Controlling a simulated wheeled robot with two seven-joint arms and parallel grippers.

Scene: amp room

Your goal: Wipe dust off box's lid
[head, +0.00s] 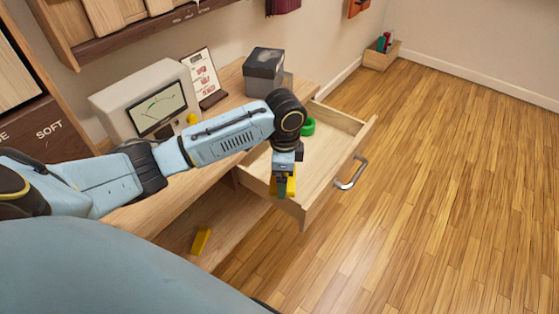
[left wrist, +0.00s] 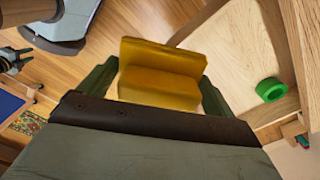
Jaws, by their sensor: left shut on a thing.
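The box (head: 264,72), grey with a darker lid (head: 265,55), stands shut at the back right of the desk, behind the open drawer. Dust on the lid is too small to make out. My left gripper (head: 284,188) points down over the open drawer, apart from the box and in front of it. It is shut on a yellow sponge-like block, which shows between the two green fingers in the left wrist view (left wrist: 162,76). The block looks stepped there.
The open drawer (head: 335,158) holds a green ring (head: 308,127). A meter (head: 150,100) and a framed card (head: 203,75) stand left of the box. Another yellow piece (head: 201,240) lies on a lower shelf. The floor (head: 440,180) at right is clear.

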